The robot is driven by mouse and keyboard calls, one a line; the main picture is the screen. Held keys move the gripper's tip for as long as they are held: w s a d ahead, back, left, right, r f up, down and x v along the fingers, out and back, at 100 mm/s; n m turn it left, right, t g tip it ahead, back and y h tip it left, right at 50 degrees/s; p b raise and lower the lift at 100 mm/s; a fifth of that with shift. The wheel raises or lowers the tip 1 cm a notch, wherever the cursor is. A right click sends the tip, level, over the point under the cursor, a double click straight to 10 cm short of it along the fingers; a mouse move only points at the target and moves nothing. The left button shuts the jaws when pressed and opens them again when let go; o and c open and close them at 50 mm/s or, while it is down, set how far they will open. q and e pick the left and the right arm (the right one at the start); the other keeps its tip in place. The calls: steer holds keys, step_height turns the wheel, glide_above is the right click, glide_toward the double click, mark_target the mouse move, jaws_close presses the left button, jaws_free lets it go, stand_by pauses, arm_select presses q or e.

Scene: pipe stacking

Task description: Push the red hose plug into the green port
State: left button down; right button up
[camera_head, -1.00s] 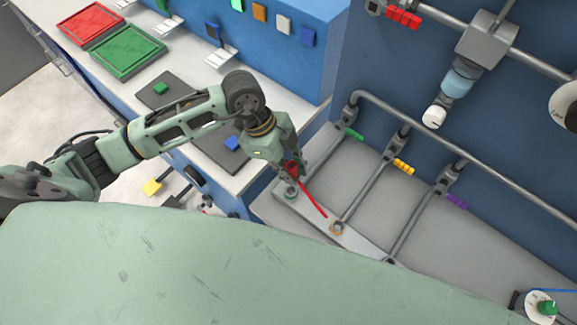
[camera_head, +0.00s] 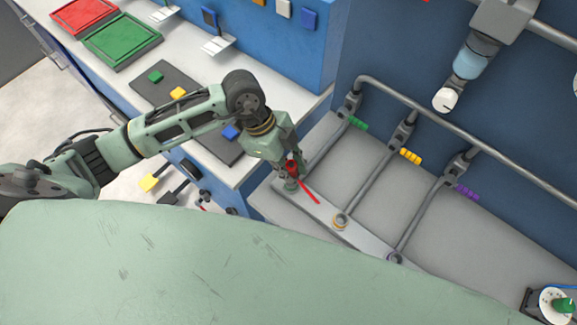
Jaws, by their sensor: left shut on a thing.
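My left gripper (camera_head: 287,163) points down at the near-left end of the grey port strip, shut on the red hose plug (camera_head: 292,168). A short red hose (camera_head: 309,191) trails from it to the lower right. The green port (camera_head: 291,186) is directly below the plug, at the foot of the pipe with green rings (camera_head: 357,123). The plug's lower end is at or just over the port, and the fingers partly hide the contact. I cannot tell whether it is inserted. My right gripper is not in view.
Along the strip (camera_head: 318,205) are a yellow port (camera_head: 340,221) and a purple port (camera_head: 396,257). Grey pipes (camera_head: 375,180) rise from the ports to the blue wall. A white counter (camera_head: 262,163) with red and green trays (camera_head: 122,41) is at left.

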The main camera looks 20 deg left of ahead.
arm_select(q)
steer(key=shift+p, duration=0.4)
steer(key=shift+s+a+g+p, duration=0.1)
steer(key=shift+a+g+p, duration=0.05)
steer(key=shift+g+p, duration=0.35)
steer(key=shift+y, duration=0.3)
steer(key=shift+w, duration=0.2)
stand_by(0.4)
steer(key=shift+f, duration=0.65)
steer(key=shift+f+b, duration=0.8)
steer(key=shift+f, duration=0.15)
stand_by(0.4)
